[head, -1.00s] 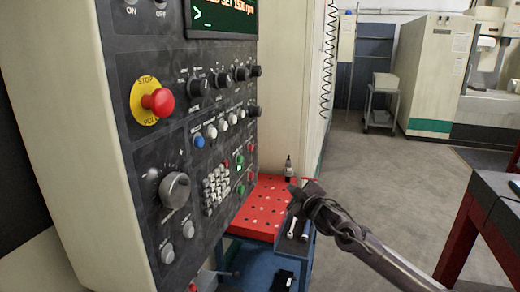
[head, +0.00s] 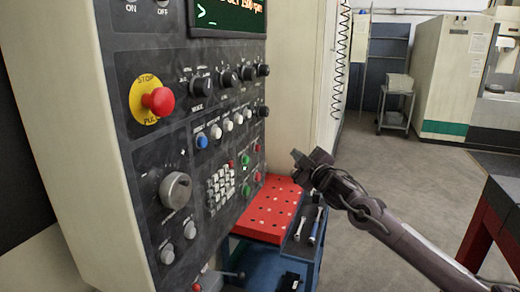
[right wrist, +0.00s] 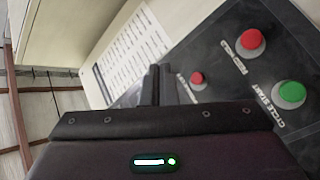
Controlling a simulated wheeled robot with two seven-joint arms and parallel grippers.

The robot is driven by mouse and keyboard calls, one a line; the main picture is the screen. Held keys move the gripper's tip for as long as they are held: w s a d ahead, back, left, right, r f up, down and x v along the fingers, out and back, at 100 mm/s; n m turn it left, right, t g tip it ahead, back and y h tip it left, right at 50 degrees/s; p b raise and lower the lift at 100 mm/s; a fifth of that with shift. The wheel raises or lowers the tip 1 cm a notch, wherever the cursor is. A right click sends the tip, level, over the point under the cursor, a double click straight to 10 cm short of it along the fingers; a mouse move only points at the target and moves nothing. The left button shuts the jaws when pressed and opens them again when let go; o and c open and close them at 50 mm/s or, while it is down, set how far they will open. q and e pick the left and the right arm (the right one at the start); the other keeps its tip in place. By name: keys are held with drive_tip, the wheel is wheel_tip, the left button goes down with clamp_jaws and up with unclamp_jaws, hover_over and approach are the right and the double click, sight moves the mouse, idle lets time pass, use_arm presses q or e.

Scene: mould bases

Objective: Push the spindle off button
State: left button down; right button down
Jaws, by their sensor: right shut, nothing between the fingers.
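The control panel (head: 215,130) fills the left of the head view. Small red buttons (head: 257,176) and green buttons (head: 246,190) sit low at its right edge; their labels are too small to read there. In the right wrist view a small red button (right wrist: 197,80) shows just right of the fingertips, its label not legible. A larger red feed hold button (right wrist: 250,41) and a green cycle start button (right wrist: 290,93) lie farther right. My right gripper (head: 299,158) is shut and empty, apart from the panel; its fingers show in the wrist view (right wrist: 159,84). My left gripper is out of view.
A big red stop button (head: 158,101) and a grey dial (head: 176,190) are farther left on the panel. Below my gripper stands a blue cart with a red perforated top (head: 270,210) and tools. Open floor (head: 400,190) lies to the right.

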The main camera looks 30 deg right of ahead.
drive_tip(key=w+a, duration=0.5)
drive_tip(key=w, duration=0.1)
drive_tip(key=shift+a, duration=0.15)
drive_tip(key=shift+w+a, duration=0.1)
drive_tip(key=shift+w, duration=0.1)
idle(1.9)
drive_tip(key=shift+w+a, duration=0.45)
drive_tip(key=shift+w, duration=0.05)
idle(0.8)
drive_tip(key=shift+s+d, duration=0.5)
drive_tip(key=shift+s, duration=0.15)
drive_tip(key=shift+s+d, duration=1.65)
drive_tip(key=shift+s, duration=0.25)
